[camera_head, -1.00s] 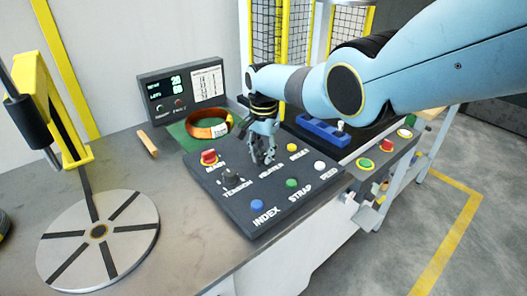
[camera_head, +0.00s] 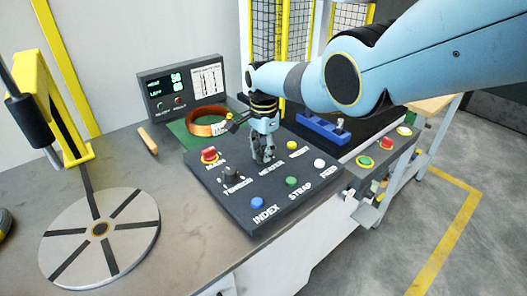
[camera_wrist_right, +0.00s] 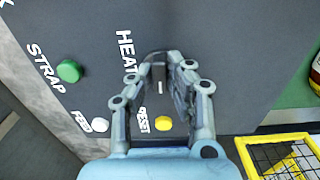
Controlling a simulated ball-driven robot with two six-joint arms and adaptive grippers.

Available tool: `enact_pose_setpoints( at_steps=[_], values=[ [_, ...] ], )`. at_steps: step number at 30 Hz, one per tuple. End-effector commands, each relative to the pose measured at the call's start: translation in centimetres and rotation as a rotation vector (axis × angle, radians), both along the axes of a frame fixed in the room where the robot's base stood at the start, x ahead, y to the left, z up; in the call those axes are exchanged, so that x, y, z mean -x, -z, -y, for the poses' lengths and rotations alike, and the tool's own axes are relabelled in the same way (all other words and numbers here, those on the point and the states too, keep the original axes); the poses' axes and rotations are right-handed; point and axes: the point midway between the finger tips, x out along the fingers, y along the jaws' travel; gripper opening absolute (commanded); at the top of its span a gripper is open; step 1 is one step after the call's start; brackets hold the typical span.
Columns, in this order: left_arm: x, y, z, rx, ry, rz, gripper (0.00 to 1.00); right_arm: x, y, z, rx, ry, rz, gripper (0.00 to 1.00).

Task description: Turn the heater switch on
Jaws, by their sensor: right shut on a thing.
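The dark control panel (camera_head: 225,198) lies on the bench, with the HEATER label (camera_head: 271,168) at its middle. My right gripper (camera_head: 262,158) points down onto the panel just beside that label and hides the heater switch in the head view. In the right wrist view, the heater switch (camera_wrist_right: 159,78), a small dark knob with a white mark, sits between the fingers of the right gripper (camera_wrist_right: 160,66). The fingers are shut on it. My left gripper is not in view.
A copper coil (camera_head: 206,121) lies behind. A round turntable (camera_head: 70,245) stands at left.

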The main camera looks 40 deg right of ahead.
Motion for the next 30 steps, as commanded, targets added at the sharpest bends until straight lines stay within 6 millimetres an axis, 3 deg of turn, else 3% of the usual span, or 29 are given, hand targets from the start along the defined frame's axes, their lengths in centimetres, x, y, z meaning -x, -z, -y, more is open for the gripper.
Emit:
enact_pose_setpoints(
  at_steps=[2, 3, 7, 20, 25, 30],
  values=[
    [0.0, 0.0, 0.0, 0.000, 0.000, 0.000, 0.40, -0.1, -0.1, 0.1, 0.001, 0.002, 0.003, 0.00],
    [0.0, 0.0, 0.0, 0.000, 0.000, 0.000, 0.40, -0.1, -0.1, 0.1, 0.001, 0.002, 0.003, 0.20],
    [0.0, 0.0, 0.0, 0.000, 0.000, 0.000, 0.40, -0.1, -0.1, 0.1, 0.001, 0.001, 0.002, 0.37],
    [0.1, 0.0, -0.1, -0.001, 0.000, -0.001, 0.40, -0.2, -0.9, 0.1, 0.001, 0.000, 0.004, 0.38],
    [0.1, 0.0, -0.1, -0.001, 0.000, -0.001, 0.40, -0.1, -2.9, 0.1, 0.001, 0.000, 0.005, 0.38],
    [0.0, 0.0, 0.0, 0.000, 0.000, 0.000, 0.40, -0.1, -6.8, 0.1, 0.002, -0.001, 0.006, 0.38]
  ],
)
